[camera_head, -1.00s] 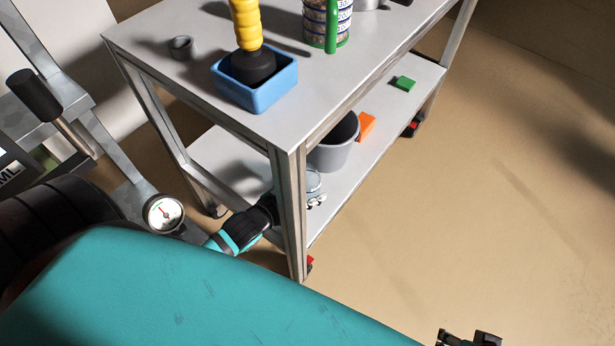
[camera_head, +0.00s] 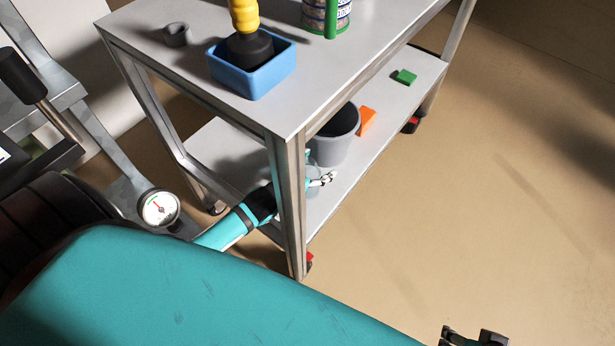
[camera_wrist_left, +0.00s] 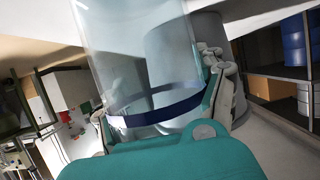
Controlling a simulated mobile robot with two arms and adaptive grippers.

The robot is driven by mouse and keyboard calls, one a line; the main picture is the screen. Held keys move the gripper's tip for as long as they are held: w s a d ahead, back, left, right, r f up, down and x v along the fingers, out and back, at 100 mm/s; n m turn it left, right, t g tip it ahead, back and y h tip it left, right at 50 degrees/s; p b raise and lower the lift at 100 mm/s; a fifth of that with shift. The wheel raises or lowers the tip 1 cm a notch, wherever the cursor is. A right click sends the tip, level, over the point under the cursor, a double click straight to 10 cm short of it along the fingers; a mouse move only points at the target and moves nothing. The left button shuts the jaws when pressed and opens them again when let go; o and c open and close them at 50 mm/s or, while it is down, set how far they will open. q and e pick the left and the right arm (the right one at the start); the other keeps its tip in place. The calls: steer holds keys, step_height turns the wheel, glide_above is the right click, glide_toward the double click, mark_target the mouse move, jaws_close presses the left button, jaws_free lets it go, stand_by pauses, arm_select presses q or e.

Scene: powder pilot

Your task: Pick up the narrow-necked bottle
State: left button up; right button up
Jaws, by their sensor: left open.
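A clear glass vessel with a dark blue band (camera_wrist_left: 150,112), which looks like the bottle, stands between the fingers of my left gripper in the left wrist view. Its top is cut off there, so I cannot see its neck. In the head view only a small pale part of it shows behind the cart's front leg. My left gripper (camera_head: 322,181) reaches past that leg over the lower shelf, its fingers open on either side of the glass. A dark part of my right gripper (camera_head: 474,337) shows at the bottom edge; its jaw state is unclear.
The cart's metal leg (camera_head: 291,205) stands close against my left wrist. A grey bucket (camera_head: 332,145), an orange block (camera_head: 367,121) and a green block (camera_head: 405,77) are on the lower shelf. A blue tray (camera_head: 252,82) sits on top. The floor at right is clear.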

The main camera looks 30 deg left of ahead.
arm_select(q)
steer(key=c, duration=1)
steer(key=shift+c, duration=0.9)
